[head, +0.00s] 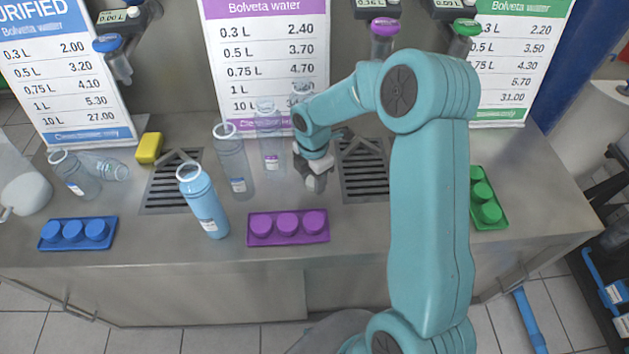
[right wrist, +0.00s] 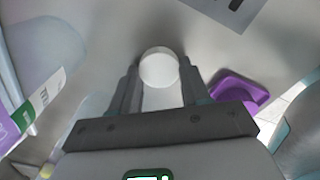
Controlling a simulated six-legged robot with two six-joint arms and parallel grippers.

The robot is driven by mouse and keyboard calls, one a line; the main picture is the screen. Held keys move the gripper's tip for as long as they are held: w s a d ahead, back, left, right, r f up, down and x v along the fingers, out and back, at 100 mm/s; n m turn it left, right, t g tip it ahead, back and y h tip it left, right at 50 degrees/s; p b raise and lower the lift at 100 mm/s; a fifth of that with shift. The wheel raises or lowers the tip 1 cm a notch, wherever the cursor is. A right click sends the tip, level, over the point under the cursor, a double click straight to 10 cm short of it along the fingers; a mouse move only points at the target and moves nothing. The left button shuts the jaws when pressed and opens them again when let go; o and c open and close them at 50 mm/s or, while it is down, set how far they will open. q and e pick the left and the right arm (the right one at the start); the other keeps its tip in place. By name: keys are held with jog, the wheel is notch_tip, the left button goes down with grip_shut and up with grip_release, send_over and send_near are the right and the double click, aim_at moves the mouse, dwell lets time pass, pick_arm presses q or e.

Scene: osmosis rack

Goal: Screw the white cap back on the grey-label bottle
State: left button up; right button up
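In the right wrist view a round white cap (right wrist: 160,68) sits between the two fingers of my right gripper (right wrist: 160,88), with a finger against each side. In the head view my right gripper (head: 314,180) is low over the counter, right of the clear bottles and behind the purple cap tray; the cap is hard to make out there. A blue-tinted open bottle (head: 203,196) with a small pale label stands upright at front left of the gripper. I cannot tell which bottle has the grey label. My left gripper is not in view.
Clear bottles (head: 234,165) stand left of my gripper; another (head: 108,167) lies on its side. Trays in blue (head: 78,246), purple (head: 288,240) and green (head: 494,222) hold caps. A yellow sponge (head: 149,148) lies at the left. The counter's front strip is mostly clear.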

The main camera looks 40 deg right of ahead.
aim_at(313, 181)
dwell(0.3)
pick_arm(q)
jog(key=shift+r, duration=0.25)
pick_arm(e)
notch_tip(313, 181, up, 20)
dwell(0.3)
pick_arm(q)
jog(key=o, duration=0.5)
